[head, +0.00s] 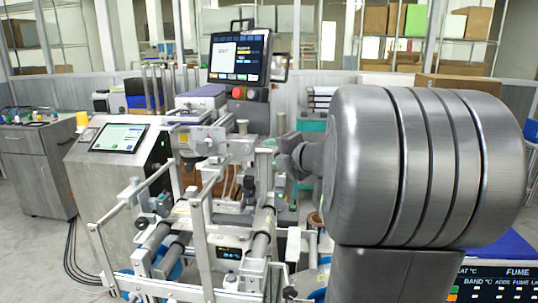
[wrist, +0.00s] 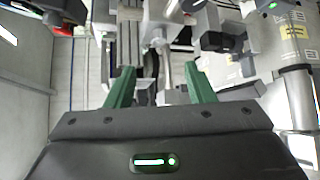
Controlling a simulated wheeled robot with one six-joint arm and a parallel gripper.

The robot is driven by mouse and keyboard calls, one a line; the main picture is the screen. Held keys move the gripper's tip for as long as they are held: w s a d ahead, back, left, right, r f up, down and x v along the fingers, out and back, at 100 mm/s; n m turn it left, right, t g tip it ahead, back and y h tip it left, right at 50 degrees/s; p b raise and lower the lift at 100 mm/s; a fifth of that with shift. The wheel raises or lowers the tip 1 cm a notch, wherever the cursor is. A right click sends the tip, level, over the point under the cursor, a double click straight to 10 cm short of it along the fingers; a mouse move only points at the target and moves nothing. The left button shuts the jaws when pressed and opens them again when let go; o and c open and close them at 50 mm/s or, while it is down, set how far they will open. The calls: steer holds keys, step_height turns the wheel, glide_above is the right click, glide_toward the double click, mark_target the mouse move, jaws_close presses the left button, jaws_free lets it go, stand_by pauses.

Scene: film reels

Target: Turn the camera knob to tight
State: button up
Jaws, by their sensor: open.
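My gripper (wrist: 159,67) shows in the wrist view with its two green fingers apart and nothing held between them. Beyond the fingers are blurred grey and silver machine parts (wrist: 157,40). In the head view a grey film machine with rollers and rails (head: 230,252) stands in the middle, with a grey block bearing small dark knobs (head: 203,146) on its upper part. I cannot tell which knob is the camera knob or how it is set. My large grey arm covers the right side of the head view, and my fingers cannot be made out there.
A monitor (head: 240,58) stands above the machine at the back. A tilted touch screen (head: 120,137) sits on a steel cabinet to the left. A labelled panel (head: 495,283) is at the lower right. Open floor (head: 38,255) lies at the left.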

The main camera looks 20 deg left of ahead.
mark_target(247, 151)
steer(key=x, duration=1.4)
steer(key=shift+s+a+b, duration=0.1)
steer(key=shift+s+b, duration=0.1)
steer(key=shift+b, duration=0.15)
steer(key=shift+c, duration=0.4)
steer(key=c, duration=0.9)
steer(key=shift+f+b, duration=0.1)
steer(key=shift+b, duration=0.3)
